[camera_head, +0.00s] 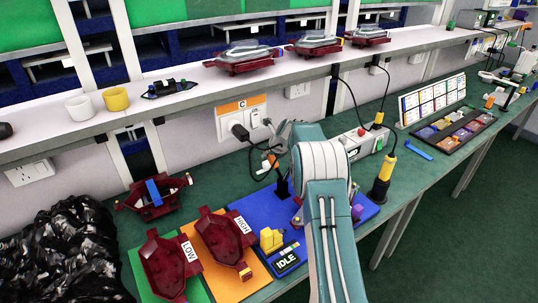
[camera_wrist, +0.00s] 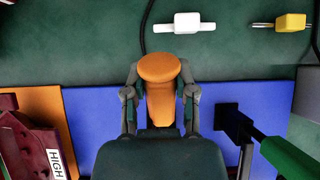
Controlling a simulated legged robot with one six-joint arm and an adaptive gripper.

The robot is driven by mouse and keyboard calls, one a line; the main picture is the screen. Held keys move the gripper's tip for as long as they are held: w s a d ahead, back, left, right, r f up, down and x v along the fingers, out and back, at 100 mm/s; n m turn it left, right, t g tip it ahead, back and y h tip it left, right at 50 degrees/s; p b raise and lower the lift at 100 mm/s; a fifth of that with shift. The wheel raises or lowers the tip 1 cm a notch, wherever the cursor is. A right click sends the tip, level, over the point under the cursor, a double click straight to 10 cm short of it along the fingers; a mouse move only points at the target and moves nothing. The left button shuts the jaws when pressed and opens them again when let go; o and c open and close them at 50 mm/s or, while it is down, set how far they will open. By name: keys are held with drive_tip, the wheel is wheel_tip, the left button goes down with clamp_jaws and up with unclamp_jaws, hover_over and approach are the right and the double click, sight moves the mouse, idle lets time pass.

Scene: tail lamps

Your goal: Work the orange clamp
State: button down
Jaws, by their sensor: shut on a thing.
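The orange clamp (camera_wrist: 158,69) stands in the middle of the wrist view, with a round top and a narrower body below it. My gripper (camera_wrist: 161,92) has one finger on each side of the clamp's body and is shut on it. The clamp is over the back edge of the blue mat (camera_wrist: 95,110). In the head view my arm hides much of this spot. A small orange part (camera_head: 270,161) shows just left of my arm there; I cannot tell if it is the clamp.
A black post (camera_wrist: 232,122) with a green handle (camera_wrist: 288,158) stands close right of my gripper. Dark red housings marked HIGH (camera_head: 224,236) and LOW (camera_head: 168,264) lie left of the mat. An IDLE display (camera_head: 287,260) and yellow block (camera_head: 270,240) sit on the mat.

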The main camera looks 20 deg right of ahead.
drive_tip(key=shift+w+r, duration=0.15)
drive_tip(key=shift+r, duration=0.15)
drive_tip(key=c, duration=0.5)
unclamp_jaws()
drive_tip(key=shift+c, duration=0.2)
drive_tip(key=shift+o, duration=0.7)
drive_tip(key=shift+f, duration=0.2)
drive_tip(key=v, duration=1.2)
